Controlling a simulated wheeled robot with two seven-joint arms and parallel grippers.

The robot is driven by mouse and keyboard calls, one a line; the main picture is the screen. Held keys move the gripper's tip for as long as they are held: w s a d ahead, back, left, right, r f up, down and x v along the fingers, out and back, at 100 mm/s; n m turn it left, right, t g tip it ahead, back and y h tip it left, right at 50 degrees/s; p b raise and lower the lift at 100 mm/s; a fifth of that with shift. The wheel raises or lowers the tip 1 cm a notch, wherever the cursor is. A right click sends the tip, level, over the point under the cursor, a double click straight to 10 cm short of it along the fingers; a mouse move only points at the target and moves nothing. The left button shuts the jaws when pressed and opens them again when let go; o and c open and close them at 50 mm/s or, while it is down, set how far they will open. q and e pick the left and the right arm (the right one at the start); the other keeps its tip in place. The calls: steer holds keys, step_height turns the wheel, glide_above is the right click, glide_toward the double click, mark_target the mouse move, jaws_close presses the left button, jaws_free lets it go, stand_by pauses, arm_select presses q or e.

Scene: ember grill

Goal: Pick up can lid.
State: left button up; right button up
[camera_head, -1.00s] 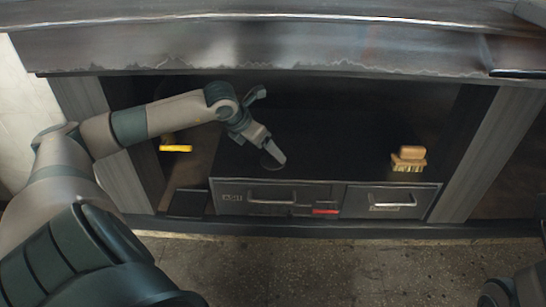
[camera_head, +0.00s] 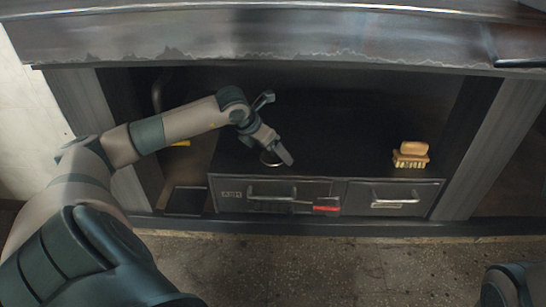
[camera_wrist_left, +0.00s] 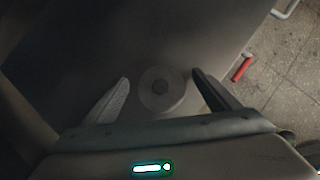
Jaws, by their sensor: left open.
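In the head view only part of the lid (camera_head: 270,159) shows beside my fingers. My left gripper (camera_head: 282,157) is open over the unit top, with a finger on each side of the lid in the left wrist view (camera_wrist_left: 160,84). I cannot tell whether the fingers touch it. My right gripper is not in view.
A wooden brush (camera_head: 411,154) stands on the right of the drawer unit (camera_head: 340,165). A red-handled tool (camera_head: 326,208) is at the drawer front. A yellow thing (camera_head: 181,143) shows behind my left arm. The metal counter (camera_head: 270,42) hangs above. The unit top between gripper and brush is clear.

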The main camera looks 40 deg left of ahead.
arm_select(q)
steer(key=c, duration=1.1)
steer(key=shift+r, duration=0.15)
